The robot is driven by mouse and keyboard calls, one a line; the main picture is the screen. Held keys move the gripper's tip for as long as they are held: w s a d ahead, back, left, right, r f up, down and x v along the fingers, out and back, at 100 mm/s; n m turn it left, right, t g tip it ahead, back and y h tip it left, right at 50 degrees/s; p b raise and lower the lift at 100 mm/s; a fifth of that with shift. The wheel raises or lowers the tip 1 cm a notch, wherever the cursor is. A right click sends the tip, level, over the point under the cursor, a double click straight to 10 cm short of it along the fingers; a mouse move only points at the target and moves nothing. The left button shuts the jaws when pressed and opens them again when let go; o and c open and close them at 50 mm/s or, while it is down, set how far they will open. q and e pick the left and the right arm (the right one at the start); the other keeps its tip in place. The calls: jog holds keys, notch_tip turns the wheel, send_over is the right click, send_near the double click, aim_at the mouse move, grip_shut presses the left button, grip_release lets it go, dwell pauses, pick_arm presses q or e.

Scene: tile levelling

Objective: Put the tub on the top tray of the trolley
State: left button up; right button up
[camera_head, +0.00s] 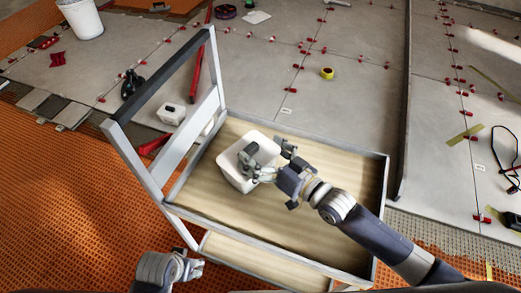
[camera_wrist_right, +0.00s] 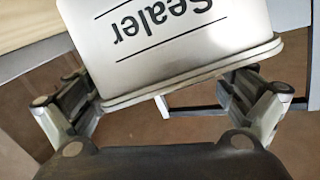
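The white tub (camera_head: 232,177) stands on the wooden top tray (camera_head: 300,217) of the trolley, towards its left half. In the right wrist view the tub (camera_wrist_right: 180,45) shows its "Sealer" label upside down and its rim. My right gripper (camera_head: 267,153) is at the tub's upper right side. One finger overlaps the tub's top and the other is beyond its right edge. In the right wrist view the fingers of this gripper (camera_wrist_right: 160,98) are wide apart, with no clear grip on the tub. My left gripper (camera_head: 190,268) is low at the left, its fingers unclear.
The trolley's handle frame (camera_head: 160,85) rises at the left. A lower tray (camera_head: 255,262) shows below.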

dwell(0.3)
jog(key=shift+s+d, duration=0.15)
jog(key=shift+d, duration=0.05)
pick_arm(q)
jog(key=f, duration=0.2)
jog(key=s+f+p, duration=0.1)
jog(key=f, duration=0.2)
pick_arm(e)
jog(key=v, duration=1.1)
jog(key=shift+s+d, duration=0.15)
jog(key=shift+s, duration=0.05)
pick_arm(q)
jog(key=shift+p, duration=0.3)
pick_arm(e)
jog(key=shift+r, duration=0.2)
